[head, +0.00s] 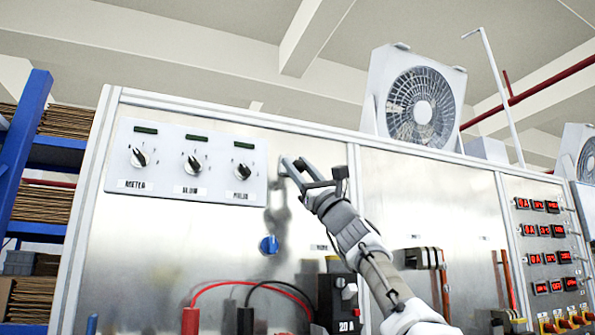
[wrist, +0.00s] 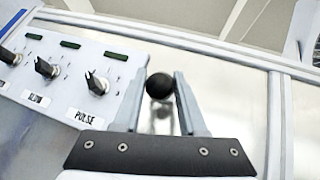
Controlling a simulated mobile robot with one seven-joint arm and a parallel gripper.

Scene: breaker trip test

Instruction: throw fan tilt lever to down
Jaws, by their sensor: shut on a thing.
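My gripper (head: 293,166) is raised against the upper part of the metal panel, just right of the dial plate. In the wrist view its two fingers (wrist: 162,78) stand on either side of a round black knob (wrist: 159,86), closed on it. A pale stem shows below the knob, between the fingers. I take this as the lever; no label on it can be read. In the head view the knob is hidden by my gripper. A white box fan (head: 415,103) stands on top of the panel, to the right.
A plate (head: 187,163) with several dials, one marked PULSE, is close left of my gripper. A blue knob (head: 269,245) sits below. Red (head: 228,284) and black cables loop lower down. Red number displays (head: 545,230) fill the right panel. The middle panel's upper part is bare.

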